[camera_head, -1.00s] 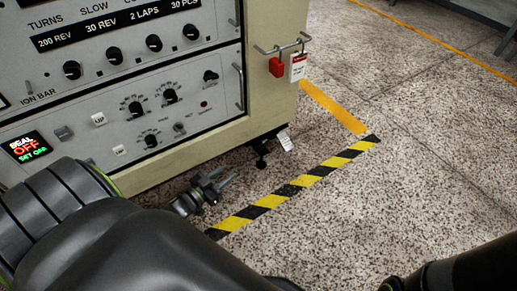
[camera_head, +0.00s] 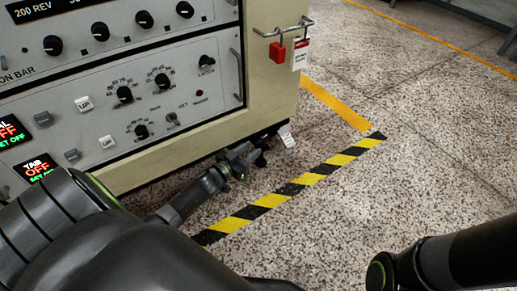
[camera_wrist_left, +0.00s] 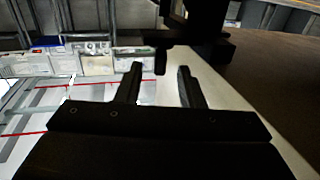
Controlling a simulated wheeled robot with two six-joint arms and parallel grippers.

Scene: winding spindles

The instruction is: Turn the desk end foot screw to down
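The desk end foot screw (camera_head: 262,158) is a small black foot under the near bottom corner of the cream desk cabinet (camera_head: 270,90). In the head view my left gripper (camera_head: 250,155) is low above the floor beside it and partly covers it. In the left wrist view my left gripper (camera_wrist_left: 159,80) has its two dark fingers apart. A black stem (camera_wrist_left: 160,62), apparently part of the foot, hangs from a dark block (camera_wrist_left: 190,22) ahead of the gap; I cannot tell whether it touches a finger. My right arm shows at the lower right, its gripper out of view.
A white tag (camera_head: 287,136) hangs at the cabinet's lower corner. A red padlock (camera_head: 277,52) and a lockout tag (camera_head: 300,54) hang from the handle above. Yellow-black tape (camera_head: 290,189) crosses the floor. The speckled floor to the right is clear.

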